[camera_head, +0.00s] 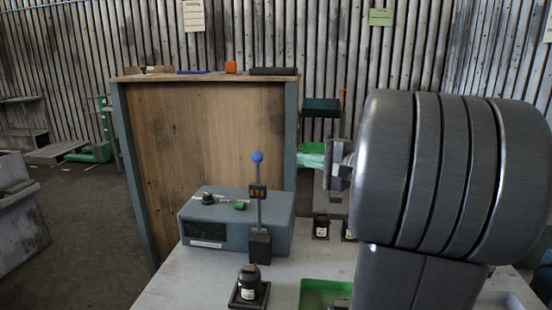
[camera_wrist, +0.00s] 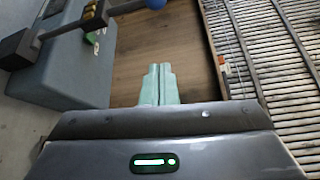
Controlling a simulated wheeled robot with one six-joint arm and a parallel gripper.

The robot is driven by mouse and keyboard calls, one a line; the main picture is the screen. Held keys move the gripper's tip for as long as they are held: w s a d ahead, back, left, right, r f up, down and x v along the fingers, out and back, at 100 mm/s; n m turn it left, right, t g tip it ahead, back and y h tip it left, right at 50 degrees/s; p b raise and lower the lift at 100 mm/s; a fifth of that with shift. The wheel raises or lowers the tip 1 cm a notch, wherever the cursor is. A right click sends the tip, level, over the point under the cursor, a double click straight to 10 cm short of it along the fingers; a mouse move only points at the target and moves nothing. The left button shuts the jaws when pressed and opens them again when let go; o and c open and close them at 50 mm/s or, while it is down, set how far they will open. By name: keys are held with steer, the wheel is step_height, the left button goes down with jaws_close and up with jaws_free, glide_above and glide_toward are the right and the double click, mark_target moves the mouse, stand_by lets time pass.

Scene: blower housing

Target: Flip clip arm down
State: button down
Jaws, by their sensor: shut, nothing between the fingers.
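The clip arm (camera_head: 259,217) is a thin grey rod standing upright, with a blue ball (camera_head: 257,157) on top, a dark tag partway up and a dark block at its foot. It stands in front of a blue-grey box (camera_head: 220,250). In the wrist view the rod (camera_wrist: 128,7) crosses the upper left, with the blue ball (camera_wrist: 155,3) cut by the top edge. My gripper (camera_wrist: 158,68) has pale green fingers, shut together and empty, apart from the ball. In the head view its fingers (camera_head: 311,158) show right of the ball, partly hidden by my arm.
A wooden panel (camera_head: 205,150) with small items on top stands behind the box. Black objects (camera_head: 249,287) and a green tray (camera_head: 318,293) are on the grey table (camera_head: 190,287). My dark arm covers the right side of the head view.

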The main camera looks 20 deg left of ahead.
steer(key=s+a+p, duration=0.1)
steer(key=a+p, duration=0.1)
steer(key=a, duration=0.7)
steer(key=shift+a+f, duration=0.15)
steer(key=shift+a, duration=0.05)
steer(key=shift+s, duration=0.1)
steer(key=shift+s+f, duration=0.1)
steer(key=shift+f, duration=0.05)
